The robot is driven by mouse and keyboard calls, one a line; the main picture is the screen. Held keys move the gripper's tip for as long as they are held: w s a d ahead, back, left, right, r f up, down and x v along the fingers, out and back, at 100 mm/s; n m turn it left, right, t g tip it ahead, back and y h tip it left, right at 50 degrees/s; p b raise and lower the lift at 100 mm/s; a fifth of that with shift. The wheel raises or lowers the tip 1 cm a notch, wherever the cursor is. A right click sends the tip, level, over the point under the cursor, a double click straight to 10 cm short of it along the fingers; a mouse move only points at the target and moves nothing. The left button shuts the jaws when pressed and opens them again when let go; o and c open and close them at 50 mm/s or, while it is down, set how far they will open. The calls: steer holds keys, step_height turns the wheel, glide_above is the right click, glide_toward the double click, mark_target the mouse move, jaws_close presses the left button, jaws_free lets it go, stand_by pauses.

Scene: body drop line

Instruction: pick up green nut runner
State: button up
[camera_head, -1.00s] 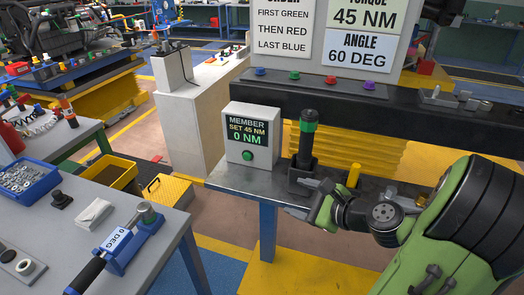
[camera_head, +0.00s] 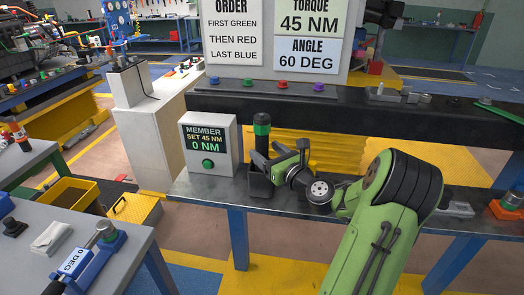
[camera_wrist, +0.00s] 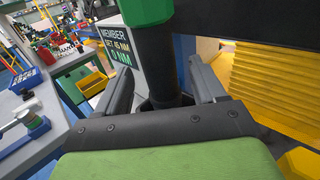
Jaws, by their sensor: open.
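The green nut runner (camera_head: 262,130) is a dark upright tool with a green band near its top. It stands in a black holder (camera_head: 260,186) on the grey bench shelf, right of the torque display box. My gripper (camera_head: 270,159) is at the tool's shaft, reaching in from the right. In the wrist view my gripper (camera_wrist: 160,78) is open, with one finger on each side of the dark shaft (camera_wrist: 156,62). The green band shows at the top of that view. Whether either finger touches the shaft cannot be told.
The display box (camera_head: 208,144) reading 0 NM stands close left of the tool. A black beam (camera_head: 390,113) with coloured buttons runs behind, below the sign boards. A blue torque wrench (camera_head: 85,257) lies on the left table. An orange item (camera_head: 508,206) sits far right.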

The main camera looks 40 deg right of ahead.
mark_target(266, 150)
steer(key=w, duration=0.3)
steer(key=shift+d, duration=0.2)
steer(key=shift+c, duration=0.5)
jaws_close()
steer(key=shift+r, duration=0.1)
